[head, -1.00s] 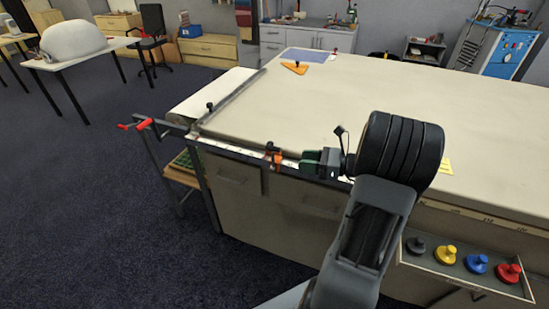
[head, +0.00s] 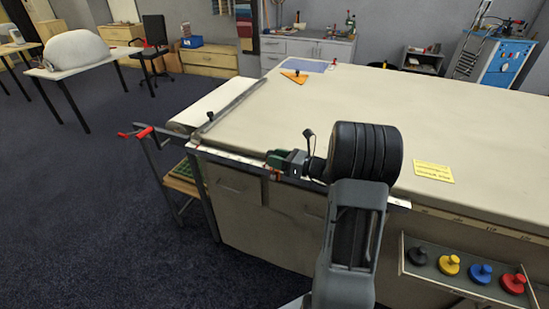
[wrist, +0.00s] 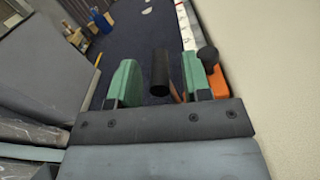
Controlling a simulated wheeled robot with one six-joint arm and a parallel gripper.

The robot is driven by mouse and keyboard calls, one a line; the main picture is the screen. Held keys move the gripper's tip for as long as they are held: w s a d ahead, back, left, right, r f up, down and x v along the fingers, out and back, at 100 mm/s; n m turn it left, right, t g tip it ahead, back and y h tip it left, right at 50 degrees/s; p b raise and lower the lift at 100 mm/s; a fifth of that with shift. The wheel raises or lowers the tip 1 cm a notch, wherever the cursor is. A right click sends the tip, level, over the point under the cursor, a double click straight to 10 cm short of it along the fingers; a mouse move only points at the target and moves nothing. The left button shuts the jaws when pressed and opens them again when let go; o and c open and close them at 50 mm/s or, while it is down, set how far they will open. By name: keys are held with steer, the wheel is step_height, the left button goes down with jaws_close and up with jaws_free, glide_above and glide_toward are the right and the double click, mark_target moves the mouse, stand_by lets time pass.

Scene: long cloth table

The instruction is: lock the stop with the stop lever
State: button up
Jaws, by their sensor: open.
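The orange stop (wrist: 222,80) sits on the rail along the table's front edge, at the right of the wrist view. In the head view only a sliver of it (head: 276,174) shows below my gripper (head: 274,160). A black cylindrical handle (wrist: 160,72), which looks like the stop lever, stands between the green fingers of my gripper (wrist: 159,80) in the wrist view. My gripper is open, with a visible gap on both sides of the handle. A black ball knob (wrist: 208,55) shows just right of the right finger. The lever's lower end is mostly hidden.
The pale rail (head: 235,158) runs along the cloth table (head: 330,100). A long bar (head: 235,108) crosses the table's left end, near red handles (head: 143,133). A yellow note (head: 434,172) lies right of my arm. A tray (head: 420,288) of coloured knobs is at lower right.

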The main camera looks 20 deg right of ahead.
steer(key=shift+w+a, duration=0.3)
jaws_close()
stand_by(0.4)
